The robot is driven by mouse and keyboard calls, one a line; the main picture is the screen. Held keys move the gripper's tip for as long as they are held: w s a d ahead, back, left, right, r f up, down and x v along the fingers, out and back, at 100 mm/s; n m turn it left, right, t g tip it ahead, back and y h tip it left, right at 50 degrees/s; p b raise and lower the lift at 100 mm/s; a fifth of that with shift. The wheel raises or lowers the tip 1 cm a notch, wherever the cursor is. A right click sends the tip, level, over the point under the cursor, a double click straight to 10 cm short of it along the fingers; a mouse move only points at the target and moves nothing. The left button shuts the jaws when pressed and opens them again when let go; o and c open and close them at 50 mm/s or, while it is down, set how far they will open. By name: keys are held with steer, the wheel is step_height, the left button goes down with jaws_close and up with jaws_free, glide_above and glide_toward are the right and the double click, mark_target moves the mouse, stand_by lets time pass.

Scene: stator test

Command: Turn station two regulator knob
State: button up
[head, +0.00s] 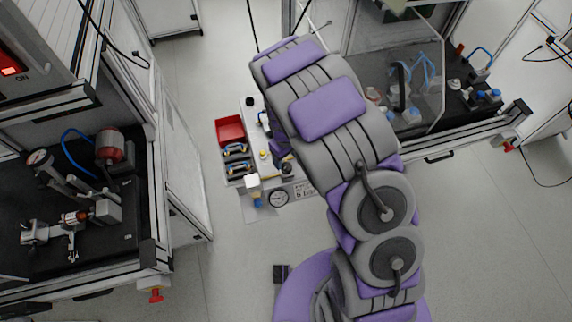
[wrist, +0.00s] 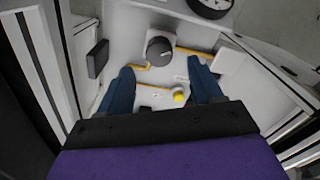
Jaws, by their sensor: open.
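In the wrist view, a round dark grey knob (wrist: 160,50) sits on a pale square base on a white panel (wrist: 135,30). I cannot read a station label beside it. My gripper (wrist: 160,66) has its two blue fingers apart, one on each side below the knob. No contact with the knob shows; the gap in depth is unclear. In the head view, a small dark knob (head: 287,168) shows on the white panel beside my arm, above a round gauge (head: 278,198). My arm covers part of the panel there, and the fingers are hidden.
A yellow button (wrist: 179,96) and yellow lines lie near the knob. A red bin (head: 230,130) and dark bins with blue-handled items stand left of my arm. Framed workbenches stand at the left (head: 110,275) and right (head: 440,150).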

mark_target(286, 166)
step_height(286, 166, down, 5)
steer(key=shift+r+b, duration=0.1)
steer(key=shift+b, duration=0.3)
steer(key=shift+c, duration=0.5)
steer(key=c, duration=1)
steer(key=shift+o, duration=0.2)
